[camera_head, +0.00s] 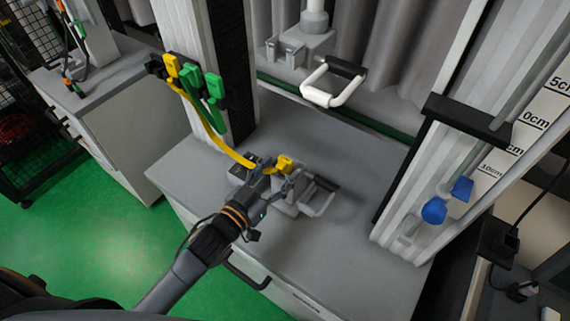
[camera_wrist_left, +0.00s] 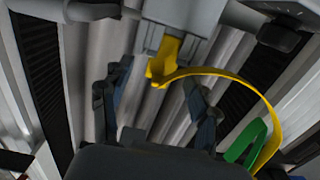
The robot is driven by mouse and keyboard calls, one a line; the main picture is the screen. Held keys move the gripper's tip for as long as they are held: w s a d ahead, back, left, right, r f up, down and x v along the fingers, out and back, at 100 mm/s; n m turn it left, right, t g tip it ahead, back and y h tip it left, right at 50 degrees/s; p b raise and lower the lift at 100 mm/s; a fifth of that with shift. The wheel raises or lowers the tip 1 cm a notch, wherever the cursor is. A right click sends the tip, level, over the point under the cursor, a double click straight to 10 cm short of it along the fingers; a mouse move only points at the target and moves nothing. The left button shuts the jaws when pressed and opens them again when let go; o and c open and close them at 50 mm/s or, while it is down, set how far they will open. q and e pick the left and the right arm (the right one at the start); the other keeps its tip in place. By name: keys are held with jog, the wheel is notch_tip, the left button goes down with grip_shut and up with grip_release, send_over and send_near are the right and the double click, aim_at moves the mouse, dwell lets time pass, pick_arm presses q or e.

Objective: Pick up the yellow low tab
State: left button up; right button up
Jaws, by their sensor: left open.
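The yellow low tab (camera_head: 285,163) is at the lower grey fixture, at the end of a curved yellow strap (camera_head: 224,146). In the left wrist view the tab (camera_wrist_left: 164,60) hangs from a grey block, with the strap (camera_wrist_left: 240,85) curving off to the right. My left gripper (camera_head: 274,178) is open just in front of the tab. In the left wrist view its two fingers (camera_wrist_left: 157,92) stand apart, with the tab beyond and between them, and a gap shows. Finger contact with the tab is not visible. My right gripper is not in view.
A yellow clip (camera_head: 171,67) and green clips (camera_head: 214,88) sit on the left column. A white handle (camera_head: 325,85) hangs above the grey table (camera_head: 330,240). A grey handle (camera_head: 318,197) is right of the gripper. Blue knobs (camera_head: 435,210) are on the right column.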

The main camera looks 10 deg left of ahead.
aim_at(284, 164)
pick_arm(q)
jog(key=x, duration=0.3)
jog(key=shift+w+d, duration=0.1)
jog(key=shift+w, duration=0.3)
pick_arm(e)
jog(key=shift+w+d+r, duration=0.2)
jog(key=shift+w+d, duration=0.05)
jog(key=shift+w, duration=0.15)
pick_arm(q)
jog(key=shift+s, duration=0.1)
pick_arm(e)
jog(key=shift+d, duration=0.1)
pick_arm(q)
jog(key=c, duration=1)
jog(key=shift+c, duration=0.2)
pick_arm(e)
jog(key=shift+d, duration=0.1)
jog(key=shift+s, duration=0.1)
